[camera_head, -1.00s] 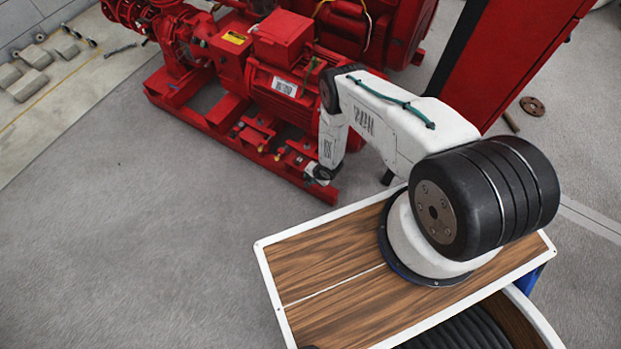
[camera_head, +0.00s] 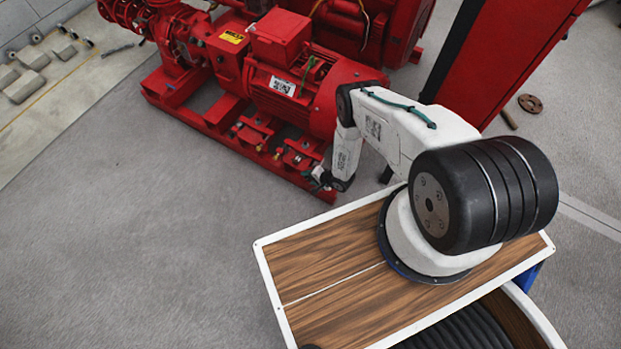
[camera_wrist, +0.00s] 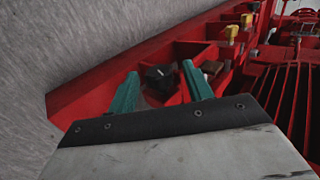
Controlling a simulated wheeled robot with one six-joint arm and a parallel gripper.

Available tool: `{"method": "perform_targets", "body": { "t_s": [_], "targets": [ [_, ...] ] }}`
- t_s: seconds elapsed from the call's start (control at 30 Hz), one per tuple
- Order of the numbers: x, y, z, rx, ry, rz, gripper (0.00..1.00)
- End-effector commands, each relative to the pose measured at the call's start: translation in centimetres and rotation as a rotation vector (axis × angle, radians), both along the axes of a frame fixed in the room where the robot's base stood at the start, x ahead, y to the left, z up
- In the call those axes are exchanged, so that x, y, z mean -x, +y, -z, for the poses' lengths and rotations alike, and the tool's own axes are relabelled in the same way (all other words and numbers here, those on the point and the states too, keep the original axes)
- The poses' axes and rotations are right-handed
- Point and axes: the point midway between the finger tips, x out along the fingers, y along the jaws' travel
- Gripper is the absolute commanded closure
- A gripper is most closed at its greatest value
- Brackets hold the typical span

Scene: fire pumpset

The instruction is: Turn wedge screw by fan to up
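In the wrist view, my gripper (camera_wrist: 160,70) has its two green fingers apart over the near end of the red base frame (camera_wrist: 90,92). A dark block-like part (camera_wrist: 161,80) sits in the frame between the fingers; it may be the wedge screw, but I cannot tell for sure. Whether either finger touches it is unclear. A brown part (camera_wrist: 212,68) lies just right of the right finger. In the head view, my gripper (camera_head: 318,180) is small at the frame's near right corner, beside the red motor (camera_head: 310,92). The fan is not clearly visible.
Yellow-topped parts (camera_wrist: 231,32) stand farther along the frame in the wrist view, with motor ribs (camera_wrist: 285,95) close on the right. A tall red cabinet (camera_head: 505,60) stands right of the motor. Grey floor (camera_head: 150,230) is open at the left.

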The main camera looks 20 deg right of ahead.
Motion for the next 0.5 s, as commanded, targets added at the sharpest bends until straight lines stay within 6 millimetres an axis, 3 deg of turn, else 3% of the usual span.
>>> {"method": "perform_targets", "body": {
  "t_s": [0.23, 0.5],
  "targets": [
    [0.5, -0.4, -0.6, 0.000, 0.002, 0.001, 0.49],
    [3.1, -2.4, -3.8, -0.001, 0.002, 0.004, 0.49]
  ]
}}
